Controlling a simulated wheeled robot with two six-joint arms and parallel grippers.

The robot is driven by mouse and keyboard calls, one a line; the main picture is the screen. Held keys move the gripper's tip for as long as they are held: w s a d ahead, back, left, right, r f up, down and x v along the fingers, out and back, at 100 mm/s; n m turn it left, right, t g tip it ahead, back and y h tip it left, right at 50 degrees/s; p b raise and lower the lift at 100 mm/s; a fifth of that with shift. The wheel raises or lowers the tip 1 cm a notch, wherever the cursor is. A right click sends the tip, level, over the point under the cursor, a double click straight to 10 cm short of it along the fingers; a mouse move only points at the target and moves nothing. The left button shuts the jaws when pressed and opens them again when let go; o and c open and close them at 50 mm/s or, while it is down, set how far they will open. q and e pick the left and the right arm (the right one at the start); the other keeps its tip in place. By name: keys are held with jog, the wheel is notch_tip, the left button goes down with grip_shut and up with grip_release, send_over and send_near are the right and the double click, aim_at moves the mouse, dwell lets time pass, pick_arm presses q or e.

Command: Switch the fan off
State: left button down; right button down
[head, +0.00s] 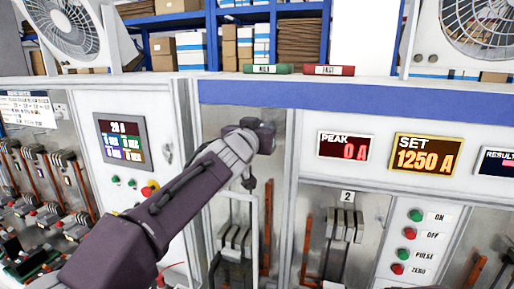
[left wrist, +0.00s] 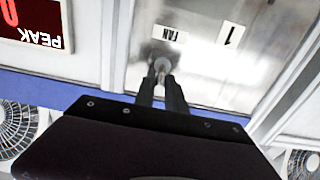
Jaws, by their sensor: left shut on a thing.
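The fan switch (left wrist: 161,64) is a small grey knob on a metal panel, just beside a white label reading FAN (left wrist: 170,35). The left wrist view shows it upside down. My left gripper (left wrist: 162,84) has its two dark fingers closed together on the switch. In the head view my left gripper (head: 264,136) reaches up to the panel of the bay left of the PEAK display, and it hides the switch there. Which way the switch is set cannot be made out. Two white-framed fans stand on top, at left (head: 67,28) and right (head: 481,26). My right gripper is out of view.
The PEAK display (head: 342,147) reads 0 A and the SET display (head: 424,154) reads 1250 A. ON, OFF, PULSE and ZERO buttons (head: 408,242) sit at lower right. Breaker 2 (head: 345,224) and copper bars stand below. A touch screen (head: 122,141) is at left.

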pick_arm(q)
jog(key=shift+f, duration=0.1)
jog(key=shift+s+f+b, duration=0.15)
jog(key=shift+f+b, duration=0.2)
jog(key=shift+b, duration=0.1)
jog(key=shift+f, duration=0.1)
dwell(0.3)
jog(key=shift+s+a+f+b, duration=0.1)
jog(key=shift+f+b, duration=0.15)
jog(key=shift+b, duration=0.25)
jog(key=shift+f+b, duration=0.4)
jog(key=shift+b, duration=0.05)
